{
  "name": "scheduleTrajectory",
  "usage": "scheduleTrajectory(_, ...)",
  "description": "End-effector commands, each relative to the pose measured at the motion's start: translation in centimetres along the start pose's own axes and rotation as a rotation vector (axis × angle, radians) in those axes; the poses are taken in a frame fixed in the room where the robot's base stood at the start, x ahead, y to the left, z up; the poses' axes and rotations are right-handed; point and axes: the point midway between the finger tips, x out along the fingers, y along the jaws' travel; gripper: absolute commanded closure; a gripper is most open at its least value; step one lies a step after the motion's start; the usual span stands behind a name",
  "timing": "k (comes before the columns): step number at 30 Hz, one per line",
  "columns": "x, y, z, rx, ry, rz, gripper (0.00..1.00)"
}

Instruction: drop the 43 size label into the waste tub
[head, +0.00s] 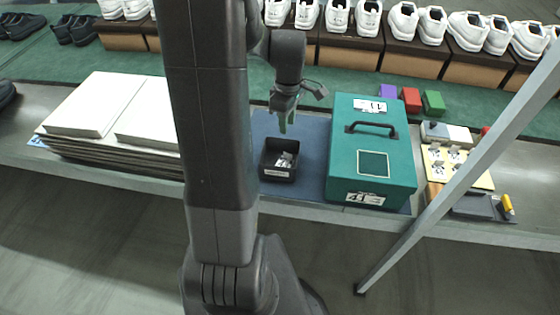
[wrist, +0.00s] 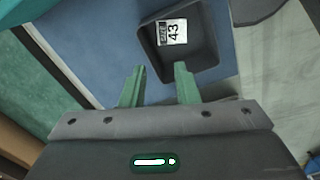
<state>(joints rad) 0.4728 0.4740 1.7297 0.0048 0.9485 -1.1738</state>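A small black open tub (head: 265,163) stands on the blue mat, left of the teal box. It also shows in the wrist view (wrist: 205,60). A white label reading SIZE 43 (wrist: 173,32) lies inside the tub in the wrist view. In the head view the tub holds whitish, unreadable pieces (head: 286,159). My gripper (head: 284,124) is above and behind the tub in the head view. In the wrist view its two green fingers (wrist: 159,72) are apart, with nothing between them.
The teal box (head: 340,160) with a black handle and size labels stands close right of the tub. White lids or boards (head: 90,105) are stacked left. A cream board with tags (head: 470,170) lies right. Shoes on boxes line the back.

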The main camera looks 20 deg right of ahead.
Motion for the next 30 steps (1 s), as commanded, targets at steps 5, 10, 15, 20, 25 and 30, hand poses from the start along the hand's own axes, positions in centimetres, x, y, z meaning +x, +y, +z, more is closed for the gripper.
scheduleTrajectory(5,-2.5,0.1,0.0,0.0,0.003,0.006,0.72)
scheduleTrajectory(10,-6.5,0.1,0.0,0.0,0.003,0.007,0.72)
scheduleTrajectory(15,-10.2,0.1,0.0,0.0,0.002,0.005,0.72)
scheduleTrajectory(20,-12.5,0.1,0.0,0.0,0.001,0.003,0.72)
scheduleTrajectory(25,-13.5,0.0,0.0,0.0,0.001,0.002,0.72)
scheduleTrajectory(30,-13.6,0.0,0.0,0.0,0.0,0.001,0.72)
